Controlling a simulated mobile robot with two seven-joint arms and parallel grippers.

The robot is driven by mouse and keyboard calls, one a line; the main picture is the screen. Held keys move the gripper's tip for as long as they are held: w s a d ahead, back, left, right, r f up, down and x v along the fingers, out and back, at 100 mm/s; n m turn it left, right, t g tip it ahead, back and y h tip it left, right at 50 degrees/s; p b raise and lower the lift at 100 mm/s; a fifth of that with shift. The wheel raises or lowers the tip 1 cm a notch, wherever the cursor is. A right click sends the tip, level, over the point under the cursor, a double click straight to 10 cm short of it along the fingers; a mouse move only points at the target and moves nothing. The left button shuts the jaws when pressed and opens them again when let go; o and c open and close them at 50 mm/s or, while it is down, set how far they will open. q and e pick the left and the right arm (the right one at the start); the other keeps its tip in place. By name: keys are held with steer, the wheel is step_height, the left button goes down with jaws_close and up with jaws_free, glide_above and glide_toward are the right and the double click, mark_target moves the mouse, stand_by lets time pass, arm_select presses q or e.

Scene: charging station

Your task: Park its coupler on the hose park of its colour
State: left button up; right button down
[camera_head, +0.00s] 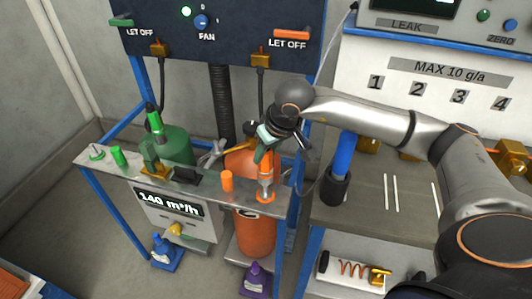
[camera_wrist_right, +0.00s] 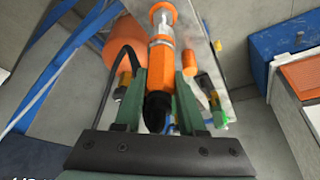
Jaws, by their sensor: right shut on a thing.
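My right gripper (camera_head: 265,152) points down over the front right end of the grey shelf. It is shut on an orange coupler (camera_head: 267,163). In the right wrist view the coupler (camera_wrist_right: 161,58) lies between the two green fingers (camera_wrist_right: 160,95), its black end toward me. An orange hose park (camera_head: 265,197) with a round orange base stands on the shelf directly below the coupler. Silver metal shows between the coupler body and this base; I cannot tell whether the coupler is fully seated. My left gripper is not in view.
On the shelf (camera_head: 205,186) stand an orange peg (camera_head: 227,181), a green peg (camera_head: 117,156) and a round green park (camera_head: 96,152). An orange cylinder (camera_head: 255,238) is below. A blue cylinder in a black holder (camera_head: 335,187) stands at right.

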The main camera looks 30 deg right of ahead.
mark_target(266, 169)
steer(key=shift+f+b, duration=1.7)
steer(key=shift+f, duration=0.2)
steer(key=shift+f, duration=0.1)
steer(key=shift+s+a+f+b, duration=0.25)
steer(key=shift+s+f+b, duration=0.05)
steer(key=shift+f+b, duration=0.45)
steer(key=shift+a+f, duration=0.1)
steer(key=c, duration=1)
jaws_free()
steer(key=shift+w+f, duration=0.1)
steer(key=shift+o, duration=0.8)
steer(key=shift+w+d+f, duration=0.2)
steer(key=shift+d, duration=0.05)
steer(key=o, duration=0.4)
steer(key=shift+r, duration=0.35)
steer(key=shift+d, duration=0.1)
